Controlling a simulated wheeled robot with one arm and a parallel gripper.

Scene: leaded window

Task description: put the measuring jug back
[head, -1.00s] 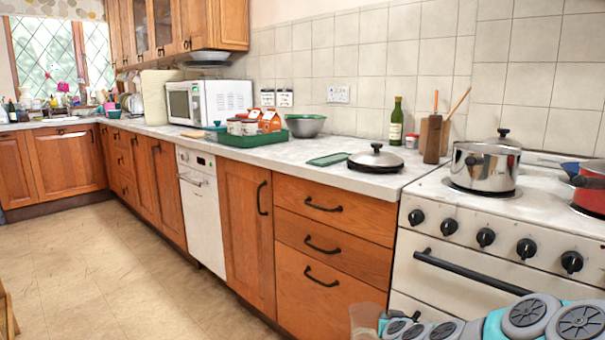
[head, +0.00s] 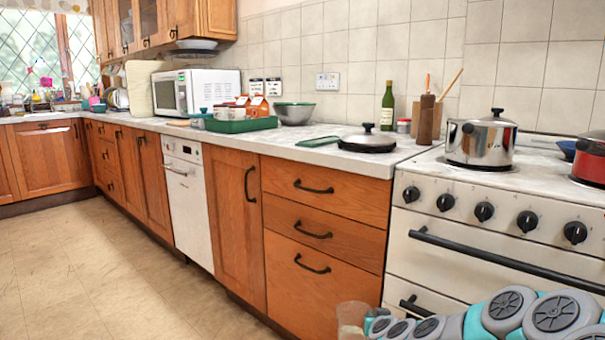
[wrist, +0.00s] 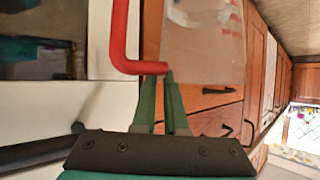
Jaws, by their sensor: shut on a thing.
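The measuring jug (wrist: 202,45) is clear, with a red handle (wrist: 121,40) on its left side in the wrist view. The green fingers of my gripper (wrist: 168,82) are shut on the lower end of the red handle. The jug hangs in the air in front of the wooden drawers. It also shows as a pale, see-through shape (head: 352,314) at the bottom of the head view, beside my arm and low before the cooker. The gripper fingers do not show clearly in the head view.
The worktop (head: 330,158) holds a black pan with a lid (head: 368,142), a green tray (head: 240,125), a mixing bowl (head: 294,114) and a bottle (head: 387,108). A steel pot (head: 478,143) stands on the cooker (head: 450,230). The floor (head: 90,265) at left is open.

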